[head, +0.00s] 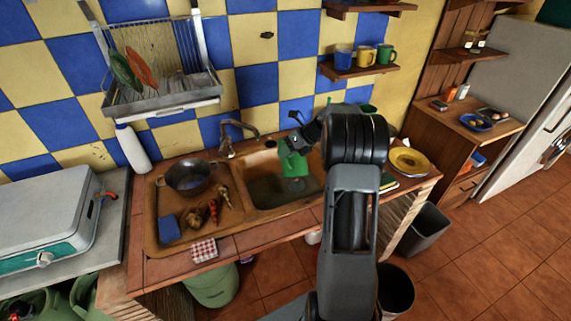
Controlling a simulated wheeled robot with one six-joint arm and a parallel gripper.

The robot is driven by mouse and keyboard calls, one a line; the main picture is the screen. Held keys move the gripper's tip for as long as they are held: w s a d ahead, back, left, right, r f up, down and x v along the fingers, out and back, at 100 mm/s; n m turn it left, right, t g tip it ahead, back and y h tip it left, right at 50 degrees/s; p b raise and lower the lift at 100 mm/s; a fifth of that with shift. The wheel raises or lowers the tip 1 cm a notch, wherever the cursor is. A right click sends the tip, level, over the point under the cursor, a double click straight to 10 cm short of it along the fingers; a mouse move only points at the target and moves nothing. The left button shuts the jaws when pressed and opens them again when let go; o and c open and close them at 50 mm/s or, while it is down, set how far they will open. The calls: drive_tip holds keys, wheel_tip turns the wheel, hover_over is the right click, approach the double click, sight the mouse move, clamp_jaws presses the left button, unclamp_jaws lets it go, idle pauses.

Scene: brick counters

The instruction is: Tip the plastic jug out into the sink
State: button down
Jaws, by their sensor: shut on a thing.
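The green plastic jug (293,162) is in my gripper (291,146), over the right part of the sink basin (262,204). My gripper is shut on the jug. Its fingers are small and dark here, so the exact grip is unclear. I cannot tell how far the jug is tilted or whether anything is flowing from it. The basin floor below looks dark and greyish. My arm hides the counter just right of the basin.
The faucet (228,142) stands behind the basin. A pan (188,177), a blue sponge (168,228) and some food items lie on the drainboard at left. A white bottle (132,148) stands behind it. Yellow plates (409,161) are at right, below mug shelves.

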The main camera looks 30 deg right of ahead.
drive_tip(key=t+b, duration=0.1)
drive_tip(key=b, duration=0.1)
drive_tip(key=r+n+t+b, duration=0.1)
drive_tip(key=b, duration=0.2)
drive_tip(key=shift+r+n+t+h, duration=0.2)
drive_tip(key=shift+n+t+h, duration=0.1)
wheel_tip(320, 180, up, 2)
drive_tip(key=n+t+b, duration=0.1)
drive_tip(key=t+b, duration=0.2)
drive_tip(key=b, duration=0.4)
drive_tip(key=shift+r+n, duration=0.1)
drive_tip(key=shift+n, duration=0.3)
drive_tip(key=shift+r+t+b, duration=0.3)
drive_tip(key=shift+t+b, duration=0.2)
drive_tip(key=shift+b, duration=0.5)
drive_tip(key=shift+r+n+b, duration=0.3)
drive_tip(key=shift+r, duration=0.1)
